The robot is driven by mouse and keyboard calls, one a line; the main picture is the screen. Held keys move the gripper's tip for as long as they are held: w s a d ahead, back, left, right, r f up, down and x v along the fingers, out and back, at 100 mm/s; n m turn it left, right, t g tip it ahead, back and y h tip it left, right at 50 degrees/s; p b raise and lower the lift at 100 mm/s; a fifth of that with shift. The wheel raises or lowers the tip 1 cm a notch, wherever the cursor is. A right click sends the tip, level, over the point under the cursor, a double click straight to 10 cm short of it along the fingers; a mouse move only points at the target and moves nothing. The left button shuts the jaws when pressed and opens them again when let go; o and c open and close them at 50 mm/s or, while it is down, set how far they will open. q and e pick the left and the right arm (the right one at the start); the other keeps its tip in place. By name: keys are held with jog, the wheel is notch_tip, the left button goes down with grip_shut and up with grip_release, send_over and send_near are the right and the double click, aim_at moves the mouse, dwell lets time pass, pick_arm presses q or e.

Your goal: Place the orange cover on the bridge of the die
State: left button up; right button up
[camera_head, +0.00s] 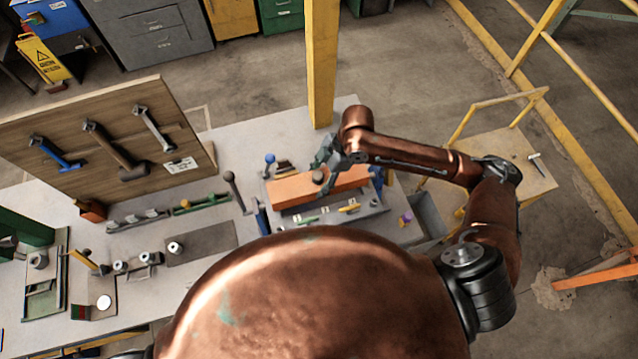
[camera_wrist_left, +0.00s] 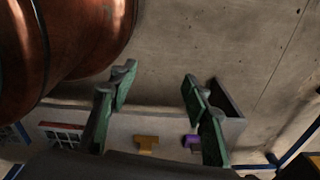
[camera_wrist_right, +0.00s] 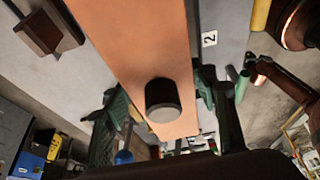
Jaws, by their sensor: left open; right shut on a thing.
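The orange cover (camera_head: 294,191) is a long flat bar with a dark round knob on top, over the grey die (camera_head: 345,219) on the workbench. My right gripper (camera_head: 325,166) is shut on the cover near its middle. In the right wrist view the cover (camera_wrist_right: 135,40) runs between the green fingers of my right gripper (camera_wrist_right: 160,105), with the knob close to them. I cannot tell whether the cover touches the bridge, which is hidden beneath it. My left gripper (camera_wrist_left: 158,100) is open and empty in the left wrist view; my body hides it in the head view.
A blue-knobbed post (camera_head: 269,160) and a grey-knobbed lever (camera_head: 234,190) rise near the cover's left end. A yellow post (camera_head: 322,65) stands behind. A grey bin (camera_head: 428,218) is at the right.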

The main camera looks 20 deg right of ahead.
jog(key=shift+s+f, duration=0.25)
jog(key=shift+r, duration=0.1)
jog(key=shift+w+a, duration=0.1)
jog(key=shift+w, duration=0.2)
jog(key=o, duration=1.2)
jog(key=shift+s, duration=0.25)
jog(key=shift+o, duration=0.9)
jog(key=shift+w, duration=0.1)
jog(key=shift+d+r, duration=0.2)
jog(key=shift+r, duration=0.1)
pick_arm(q)
jog(key=shift+w+f, duration=0.5)
jog(key=shift+w, duration=0.1)
pick_arm(e)
jog(key=v, duration=1.1)
jog(key=shift+r, duration=0.15)
pick_arm(q)
jog(key=shift+w+r, duration=0.1)
